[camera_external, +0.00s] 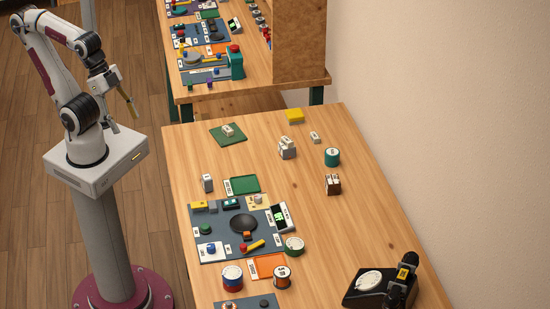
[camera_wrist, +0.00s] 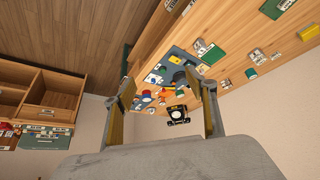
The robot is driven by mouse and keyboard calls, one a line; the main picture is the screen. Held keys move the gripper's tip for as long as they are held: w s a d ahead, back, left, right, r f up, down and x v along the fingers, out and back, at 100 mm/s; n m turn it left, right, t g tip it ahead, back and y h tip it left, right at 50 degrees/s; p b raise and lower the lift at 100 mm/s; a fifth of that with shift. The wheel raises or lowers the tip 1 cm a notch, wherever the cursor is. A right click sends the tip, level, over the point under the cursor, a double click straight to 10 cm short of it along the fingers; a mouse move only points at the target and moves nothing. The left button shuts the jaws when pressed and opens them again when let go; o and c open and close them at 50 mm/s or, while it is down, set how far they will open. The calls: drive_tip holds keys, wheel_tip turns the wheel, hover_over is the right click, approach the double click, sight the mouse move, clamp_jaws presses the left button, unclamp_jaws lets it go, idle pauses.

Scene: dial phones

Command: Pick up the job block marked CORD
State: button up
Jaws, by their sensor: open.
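Several small light blocks stand on the wooden table, and their markings are too small to read, so I cannot tell which one is marked CORD. One upright white block (camera_external: 207,183) is at the left edge. Another block (camera_external: 228,131) lies on a dark green mat (camera_external: 240,138). A cluster of white blocks (camera_external: 287,148) stands near the far middle, with a small white block (camera_external: 314,137) to its right. A brown and white block (camera_external: 333,184) stands further right. My gripper (camera_external: 130,103) is open and empty, off the table's left side; its spread fingers show in the wrist view (camera_wrist: 165,105).
A blue-grey work board (camera_external: 212,228) with a dark round dish (camera_external: 243,223) and small parts fills the near-left table. A black dial phone (camera_external: 370,284) sits near right. A teal tin (camera_external: 332,157) and yellow block (camera_external: 294,116) stand farther back. The table's right-middle is clear.

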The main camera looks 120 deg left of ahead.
drive_tip(key=shift+w, duration=0.15)
drive_tip(key=w+a+r+n+t, duration=0.1)
drive_tip(key=w, duration=0.9)
drive_tip(key=w+a+r+t, duration=0.1)
drive_tip(key=w+r, duration=0.1)
drive_tip(key=w, duration=0.9)
drive_tip(key=w+a+f+n+t+y, duration=0.15)
drive_tip(key=w+a, duration=0.25)
drive_tip(key=w, duration=0.4)
drive_tip(key=w+a+f+n+t, duration=0.1)
drive_tip(key=w+a+f, duration=0.2)
drive_tip(key=w, duration=0.5)
drive_tip(key=w+a+f+n+y, duration=0.2)
drive_tip(key=w+a+f+y, duration=0.1)
drive_tip(key=w+a+f, duration=0.8)
drive_tip(key=n+y, duration=0.2)
drive_tip(key=y, duration=0.2)
approach(331, 180)
drive_tip(key=x, duration=0.3)
drive_tip(key=shift+a+f+t, duration=0.1)
drive_tip(key=shift+t, duration=0.15)
drive_tip(key=shift+x, duration=1.3)
